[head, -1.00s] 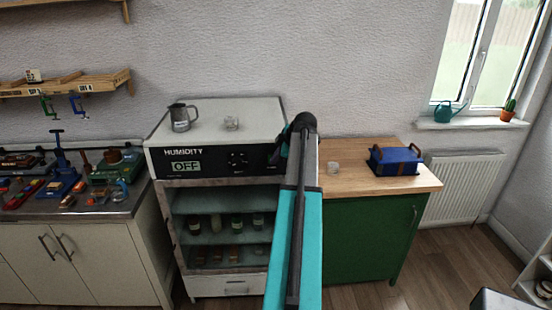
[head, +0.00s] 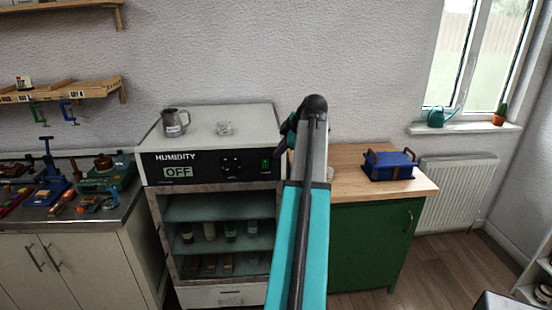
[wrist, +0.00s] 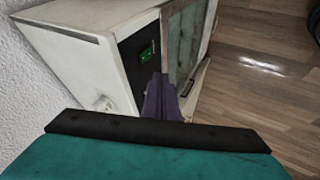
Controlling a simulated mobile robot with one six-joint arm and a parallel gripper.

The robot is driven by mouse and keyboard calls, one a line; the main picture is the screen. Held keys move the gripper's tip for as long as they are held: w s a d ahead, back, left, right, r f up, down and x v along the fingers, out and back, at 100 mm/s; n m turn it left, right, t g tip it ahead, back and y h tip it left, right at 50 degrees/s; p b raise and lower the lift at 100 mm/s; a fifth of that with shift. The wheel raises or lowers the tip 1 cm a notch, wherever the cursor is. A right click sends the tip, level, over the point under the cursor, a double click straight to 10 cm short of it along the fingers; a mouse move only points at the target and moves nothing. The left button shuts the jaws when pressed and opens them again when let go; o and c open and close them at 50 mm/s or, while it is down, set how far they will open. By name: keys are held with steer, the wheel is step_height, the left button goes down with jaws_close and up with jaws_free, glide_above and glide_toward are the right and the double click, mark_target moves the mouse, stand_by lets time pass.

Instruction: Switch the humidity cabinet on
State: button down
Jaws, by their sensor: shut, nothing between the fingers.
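The humidity cabinet (head: 163,205) stands against the wall, with a dark control panel across its upper front. Its display (head: 178,172) reads OFF. Right of it are a dark control (head: 231,163) and a small green switch (head: 265,164) near the panel's right end. The green switch also shows on the dark panel in the wrist view (wrist: 146,55). My gripper (wrist: 161,80) is shut and empty, pointing toward the cabinet front near that switch; I cannot tell whether it touches. In the head view my arm hides most of the gripper, just right of the panel.
A grey jug (head: 174,122) and a small glass (head: 224,128) stand on the cabinet top. A green cupboard (head: 365,240) with a wooden top bearing a blue box (head: 390,165) stands to the right. A tool-covered counter (head: 105,215) is at left.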

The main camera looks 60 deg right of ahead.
steer(key=shift+s+r, duration=0.2)
steer(key=shift+r, duration=0.15)
steer(key=shift+f+b, duration=0.25)
steer(key=shift+b, duration=0.3)
steer(key=f+b, duration=0.1)
steer(key=b, duration=0.2)
steer(key=shift+a, duration=0.1)
steer(key=shift+s+a+b, duration=0.1)
steer(key=shift+b, duration=0.4)
